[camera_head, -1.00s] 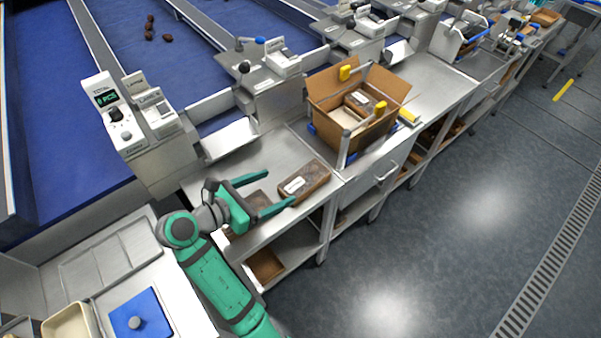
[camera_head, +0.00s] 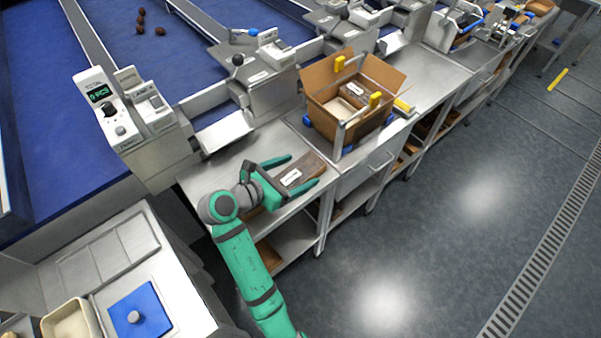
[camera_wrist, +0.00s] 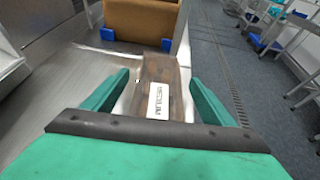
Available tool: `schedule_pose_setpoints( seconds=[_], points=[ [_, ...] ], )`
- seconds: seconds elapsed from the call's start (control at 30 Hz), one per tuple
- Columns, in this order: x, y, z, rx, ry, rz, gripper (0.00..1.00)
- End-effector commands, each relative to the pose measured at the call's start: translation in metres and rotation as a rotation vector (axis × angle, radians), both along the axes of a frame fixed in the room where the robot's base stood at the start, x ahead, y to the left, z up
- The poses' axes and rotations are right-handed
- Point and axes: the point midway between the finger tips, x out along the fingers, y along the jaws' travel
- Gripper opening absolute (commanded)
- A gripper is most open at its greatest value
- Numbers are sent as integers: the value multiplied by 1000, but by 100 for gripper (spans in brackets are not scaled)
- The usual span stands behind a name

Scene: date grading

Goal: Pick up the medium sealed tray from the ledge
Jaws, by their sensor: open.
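The medium sealed tray (camera_head: 307,168) is a brown box-like pack with a white label, lying on the metal ledge (camera_head: 222,173). In the wrist view the tray (camera_wrist: 171,74) lies ahead, and its label (camera_wrist: 158,101) reads MEDIUM. My green gripper (camera_head: 301,173) is open, with one finger on each side of the tray's near part. In the wrist view the gripper (camera_wrist: 160,92) shows a gap to the left finger; the right finger is closer to the tray. Whether either finger touches it I cannot tell. The tray's near end is hidden behind my gripper's body.
An open cardboard box (camera_head: 331,110) with trays inside stands beyond the tray, held by blue corner stops. A grading station with a display (camera_head: 101,95) stands at the left. Floor to the right (camera_head: 440,230) is clear.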

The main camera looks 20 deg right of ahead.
Motion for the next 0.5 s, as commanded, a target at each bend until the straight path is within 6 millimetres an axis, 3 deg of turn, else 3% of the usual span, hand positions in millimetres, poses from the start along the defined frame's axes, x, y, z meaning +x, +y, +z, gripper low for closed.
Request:
schedule_pose_setpoints(
  seconds=[0.1,0.13,0.3,0.5],
  points=[
    [0,0,0,0,0,0,78],
    [0,0,0,0,0,0,73],
    [0,0,0,0,0,0,33],
    [0,0,0,0,-1,0,30]
  ],
)
